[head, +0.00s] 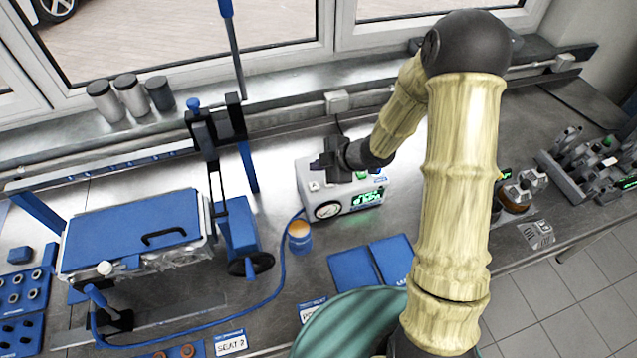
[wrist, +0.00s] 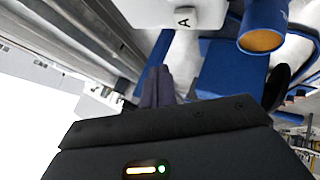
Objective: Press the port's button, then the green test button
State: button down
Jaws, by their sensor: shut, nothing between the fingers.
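The white test box (head: 335,192) stands on the bench with a round gauge (head: 327,210) and a lit green display (head: 367,200) on its front. A green button (head: 361,175) shows on its top at the right, partly beside my wrist. A small pale button (head: 314,186) shows on its top left. My gripper (head: 316,165) is shut and empty, above the back left of the box. Whether it touches anything is unclear. In the wrist view the shut fingers (wrist: 158,86) are near a white block marked "A" (wrist: 180,14). Which button belongs to the port cannot be told.
A blue hose (head: 281,275) runs from the box to the blue-covered engine fixture (head: 130,231) at the left. A blue cup with an orange top (head: 299,236) and blue mats (head: 371,263) lie in front. Window sill canisters (head: 131,95) stand behind. A rack (head: 590,165) is at right.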

jog(key=s+d+r+m+h+b, duration=0.2)
jog(key=s+d+m+h, duration=0.15)
jog(key=d+m, duration=0.25)
jog(key=s+d+r+m+h+b, duration=0.1)
jog(key=s+d+m+h+b, duration=0.1)
jog(key=d+m+h, duration=0.3)
jog(key=s+d+r+m+g+b, duration=0.2)
jog(key=s+d+m, duration=0.1)
jog(key=s+m, duration=0.6)
jog(key=s, duration=0.3)
jog(key=shift+s+y, duration=0.35)
